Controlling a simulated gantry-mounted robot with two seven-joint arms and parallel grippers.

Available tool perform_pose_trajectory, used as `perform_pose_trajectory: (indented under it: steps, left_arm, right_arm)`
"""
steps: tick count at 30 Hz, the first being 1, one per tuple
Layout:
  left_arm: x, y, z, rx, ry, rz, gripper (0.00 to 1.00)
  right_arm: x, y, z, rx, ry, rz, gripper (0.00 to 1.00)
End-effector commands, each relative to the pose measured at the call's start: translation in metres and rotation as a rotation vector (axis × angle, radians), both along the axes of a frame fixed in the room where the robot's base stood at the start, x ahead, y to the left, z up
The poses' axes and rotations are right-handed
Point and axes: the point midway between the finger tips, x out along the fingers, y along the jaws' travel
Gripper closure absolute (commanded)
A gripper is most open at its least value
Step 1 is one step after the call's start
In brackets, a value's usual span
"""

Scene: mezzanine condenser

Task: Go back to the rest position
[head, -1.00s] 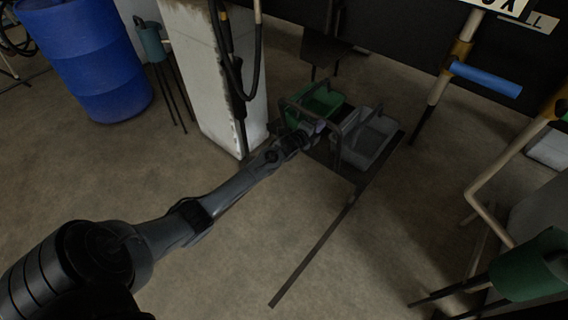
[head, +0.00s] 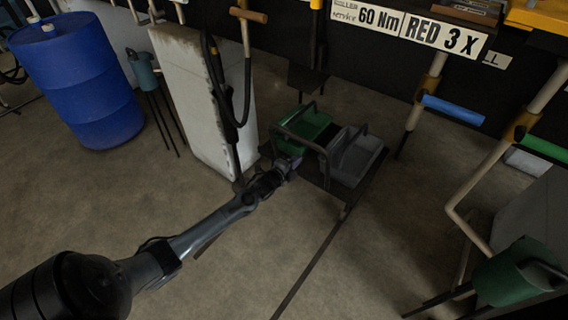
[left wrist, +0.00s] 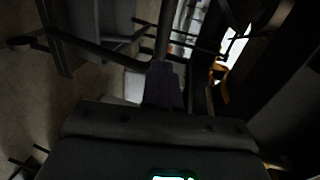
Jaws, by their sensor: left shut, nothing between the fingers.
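My left arm reaches in from the lower left of the head view. Its left gripper (head: 296,160) is shut and empty, just on the near left side of the green bin and the grey bin. In the left wrist view the shut fingers (left wrist: 163,85) show dark against a cluttered background. My right gripper is not in view.
A green bin (head: 306,122) and a grey bin (head: 356,158) with handles stand on a low dark stand. A pale pillar (head: 190,90) with a black hose and a blue drum (head: 78,80) are at the left. Pipes with blue (head: 453,108) and green handles stand at the right.

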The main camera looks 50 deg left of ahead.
Motion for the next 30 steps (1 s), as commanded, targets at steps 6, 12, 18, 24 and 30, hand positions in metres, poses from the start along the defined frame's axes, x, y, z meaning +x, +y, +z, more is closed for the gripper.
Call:
perform_pose_trajectory:
  steps: [6,12,18,24,30]
  left_arm:
    - [-0.035,-0.009,0.011,0.001,-0.001,-0.001,1.0]
    - [-0.052,-0.013,0.014,0.001,-0.003,-0.001,1.0]
    - [-0.065,-0.015,0.012,-0.001,0.014,0.0,1.0]
    - [-0.112,-0.061,0.001,-0.074,0.09,-0.029,1.0]
    - [-0.172,-0.178,0.049,-0.336,0.222,-0.045,1.0]
  right_arm:
    - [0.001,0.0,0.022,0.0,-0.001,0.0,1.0]
    - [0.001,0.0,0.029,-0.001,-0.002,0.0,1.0]
    - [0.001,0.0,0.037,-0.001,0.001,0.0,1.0]
    - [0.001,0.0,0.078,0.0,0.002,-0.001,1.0]
    - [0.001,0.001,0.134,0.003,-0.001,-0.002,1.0]
